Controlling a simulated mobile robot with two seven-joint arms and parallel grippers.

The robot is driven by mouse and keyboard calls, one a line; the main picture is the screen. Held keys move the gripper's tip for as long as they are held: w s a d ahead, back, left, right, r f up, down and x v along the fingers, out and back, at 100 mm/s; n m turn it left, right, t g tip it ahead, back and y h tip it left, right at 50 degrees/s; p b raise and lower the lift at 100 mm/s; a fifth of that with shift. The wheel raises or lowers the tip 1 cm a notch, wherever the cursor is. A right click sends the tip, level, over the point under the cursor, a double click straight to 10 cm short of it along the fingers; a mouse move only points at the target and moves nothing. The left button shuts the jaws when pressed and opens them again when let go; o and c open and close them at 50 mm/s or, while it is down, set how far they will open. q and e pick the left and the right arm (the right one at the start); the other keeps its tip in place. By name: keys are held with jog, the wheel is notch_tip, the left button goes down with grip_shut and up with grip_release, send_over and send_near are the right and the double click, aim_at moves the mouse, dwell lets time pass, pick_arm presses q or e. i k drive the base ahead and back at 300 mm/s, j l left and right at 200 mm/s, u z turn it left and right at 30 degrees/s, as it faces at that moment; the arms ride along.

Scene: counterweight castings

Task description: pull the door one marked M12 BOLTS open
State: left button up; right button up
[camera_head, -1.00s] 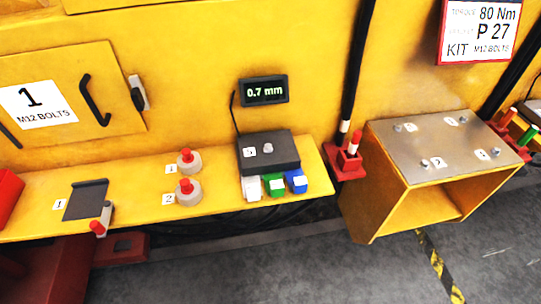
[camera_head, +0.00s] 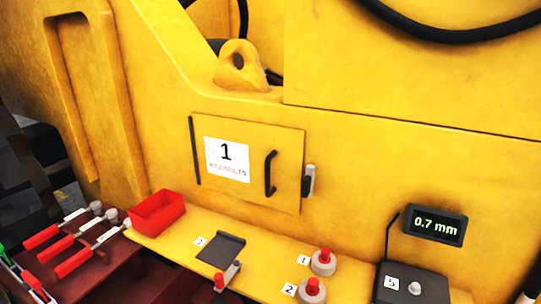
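The door one (camera_head: 247,188) is a yellow panel set in the yellow machine wall, in the middle of the head view. It looks closed, flush with the wall. Its white label (camera_head: 227,160) carries a large 1 and a smaller line of text too blurred to read now. A black bar handle (camera_head: 270,173) stands upright on its right side, and a dark hinge strip (camera_head: 194,151) runs down its left edge. A grey and black latch-like piece (camera_head: 308,181) sits on the wall just right of the door. Neither of my grippers shows.
Below the door a yellow shelf (camera_head: 175,250) holds a red bin (camera_head: 157,212), a dark plate (camera_head: 221,251), two red-topped knobs (camera_head: 323,262) and a black box (camera_head: 410,285). A display (camera_head: 435,225) reads 0.7 mm. Red-handled tools (camera_head: 62,245) lie at the lower left.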

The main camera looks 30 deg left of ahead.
aim_at(261, 164)
jog(key=u, duration=1.3)
